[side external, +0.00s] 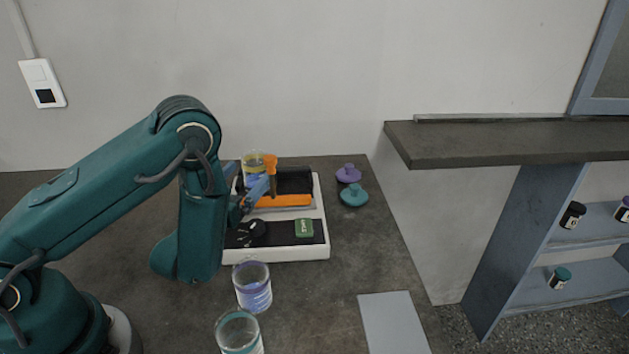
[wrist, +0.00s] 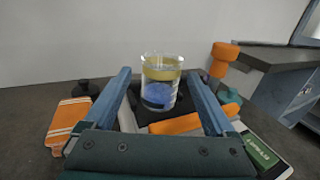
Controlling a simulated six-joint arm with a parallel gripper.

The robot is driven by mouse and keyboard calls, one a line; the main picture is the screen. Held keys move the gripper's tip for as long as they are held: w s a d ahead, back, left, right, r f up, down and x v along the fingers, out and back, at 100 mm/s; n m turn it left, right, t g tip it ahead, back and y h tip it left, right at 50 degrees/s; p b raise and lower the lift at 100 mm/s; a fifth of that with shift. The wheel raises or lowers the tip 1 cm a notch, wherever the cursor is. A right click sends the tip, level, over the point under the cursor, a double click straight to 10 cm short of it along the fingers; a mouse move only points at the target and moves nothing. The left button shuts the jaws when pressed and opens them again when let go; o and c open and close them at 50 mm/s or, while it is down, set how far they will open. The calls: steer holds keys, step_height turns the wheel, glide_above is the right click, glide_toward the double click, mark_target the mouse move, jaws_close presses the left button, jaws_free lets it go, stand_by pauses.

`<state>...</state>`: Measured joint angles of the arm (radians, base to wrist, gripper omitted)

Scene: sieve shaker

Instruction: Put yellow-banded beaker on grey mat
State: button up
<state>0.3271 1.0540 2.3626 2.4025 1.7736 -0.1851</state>
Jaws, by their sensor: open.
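The yellow-banded beaker (side external: 252,163) is clear glass and stands upright on the back of the sieve shaker, partly hidden by my gripper in the side view. In the wrist view the beaker (wrist: 161,82) shows its yellow band near the top and something blue low down. My gripper (side external: 249,181) is open at the shaker. In the wrist view its two blue-grey fingers (wrist: 158,76) lie left and right of the beaker, with gaps on both sides. The grey mat (side external: 393,322) lies bare at the table's front right.
The white shaker (side external: 290,253) has an orange clamp post (wrist: 222,58) right of the beaker. A blue-banded beaker (side external: 253,289) and a teal-banded one (side external: 239,333) stand in front. Purple (side external: 348,173) and teal (side external: 354,195) lids lie at the right. A raised shelf (side external: 500,145) stands further right.

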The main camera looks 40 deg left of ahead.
steer(key=shift+s+d, duration=0.3)
steer(key=shift+s, duration=0.35)
steer(key=c, duration=0.4)
steer(key=shift+o, duration=0.2)
steer(key=shift+s, duration=0.1)
steer(key=shift+r, duration=0.1)
